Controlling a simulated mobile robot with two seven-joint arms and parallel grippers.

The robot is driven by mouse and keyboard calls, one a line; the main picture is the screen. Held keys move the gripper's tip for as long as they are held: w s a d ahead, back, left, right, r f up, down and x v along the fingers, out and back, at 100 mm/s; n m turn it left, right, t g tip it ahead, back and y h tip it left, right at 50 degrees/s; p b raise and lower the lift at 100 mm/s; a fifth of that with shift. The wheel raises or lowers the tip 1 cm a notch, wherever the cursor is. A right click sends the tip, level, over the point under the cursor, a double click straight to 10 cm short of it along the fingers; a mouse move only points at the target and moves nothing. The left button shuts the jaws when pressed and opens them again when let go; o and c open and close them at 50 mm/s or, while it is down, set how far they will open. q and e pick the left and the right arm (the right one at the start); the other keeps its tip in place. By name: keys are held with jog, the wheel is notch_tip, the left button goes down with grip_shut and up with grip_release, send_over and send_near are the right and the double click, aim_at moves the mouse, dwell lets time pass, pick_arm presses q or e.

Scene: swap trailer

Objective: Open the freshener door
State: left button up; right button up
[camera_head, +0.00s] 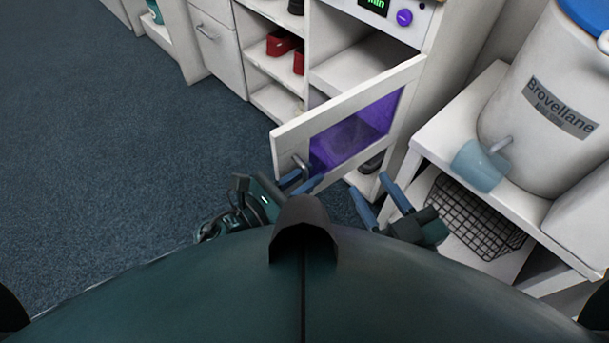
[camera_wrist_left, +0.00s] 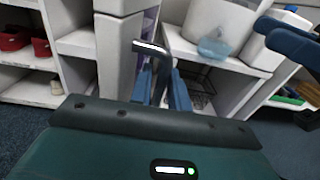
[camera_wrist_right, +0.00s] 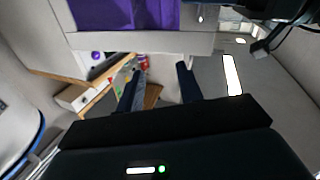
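The freshener door (camera_head: 345,110) is a white frame with a purple see-through pane. It stands swung out from the white cabinet, its free edge at the left. Its metal handle (camera_head: 301,166) is near that edge and also shows in the left wrist view (camera_wrist_left: 150,47). My left gripper (camera_head: 301,183) is at the handle, its blue fingers close together on either side of the bar, so it looks shut on it. My right gripper (camera_head: 381,200) is open and empty, right of the door's lower part. The right wrist view shows its fingers apart (camera_wrist_right: 159,85).
The cabinet has open shelves with red shoes (camera_head: 283,43) and a panel with a purple knob (camera_head: 404,17). At the right, a white stand (camera_head: 440,138) bears a large Brovellane dispenser (camera_head: 535,95) and a light-blue cup (camera_head: 480,167), with a wire basket (camera_head: 475,220) below. Blue carpet at the left is clear.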

pick_arm(q)
jog(key=shift+o, duration=0.6)
jog(key=b+v, duration=0.1)
jog(key=v, duration=1.2)
jog(key=shift+b, duration=0.3)
pick_arm(e)
jog(key=shift+s+a+n+t+y, duration=0.3)
jog(key=shift+a+n+y, duration=0.2)
jog(key=shift+y, duration=0.2)
jog(key=shift+w+d+r, duration=0.1)
jog(key=shift+d, duration=0.05)
pick_arm(q)
jog(key=shift+a, duration=0.1)
